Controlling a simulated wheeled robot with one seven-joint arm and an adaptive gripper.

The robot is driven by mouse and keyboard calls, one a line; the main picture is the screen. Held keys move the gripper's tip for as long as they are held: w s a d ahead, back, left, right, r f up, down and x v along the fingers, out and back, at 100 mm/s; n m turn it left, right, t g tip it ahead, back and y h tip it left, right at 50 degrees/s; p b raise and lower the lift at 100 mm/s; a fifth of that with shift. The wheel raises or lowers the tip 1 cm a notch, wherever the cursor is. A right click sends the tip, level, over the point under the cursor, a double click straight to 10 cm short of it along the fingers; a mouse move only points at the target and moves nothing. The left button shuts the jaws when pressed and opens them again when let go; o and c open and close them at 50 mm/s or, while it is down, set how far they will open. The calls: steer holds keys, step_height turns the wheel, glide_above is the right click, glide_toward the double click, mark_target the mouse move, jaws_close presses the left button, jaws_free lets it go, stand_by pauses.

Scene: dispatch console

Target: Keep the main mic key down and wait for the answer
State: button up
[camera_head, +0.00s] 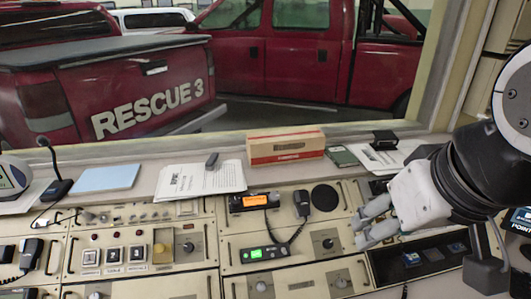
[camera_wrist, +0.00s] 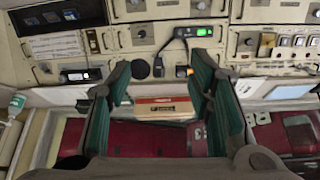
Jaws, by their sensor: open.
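My gripper (camera_head: 368,222) is open and empty above the right part of the console. In the wrist view its two fingers (camera_wrist: 160,66) are spread wide with nothing between them. A gooseneck desk mic with a black base (camera_head: 57,189) stands at the far left, far from my gripper. A black hand mic (camera_head: 302,203) with a coiled cord sits mid-console, left of my gripper. Another hand mic (camera_head: 31,252) is at the left edge. I cannot read a label showing which is the main mic, and no key is clearly visible.
A radio with a green display (camera_head: 265,253) and an orange-lit unit (camera_head: 254,201) are mid-console. A cardboard box (camera_head: 287,152), papers (camera_head: 205,180) and a phone (camera_head: 342,156) lie on the ledge under the window. Three labelled buttons (camera_head: 113,256) are at left.

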jaws_close()
stand_by(1.4)
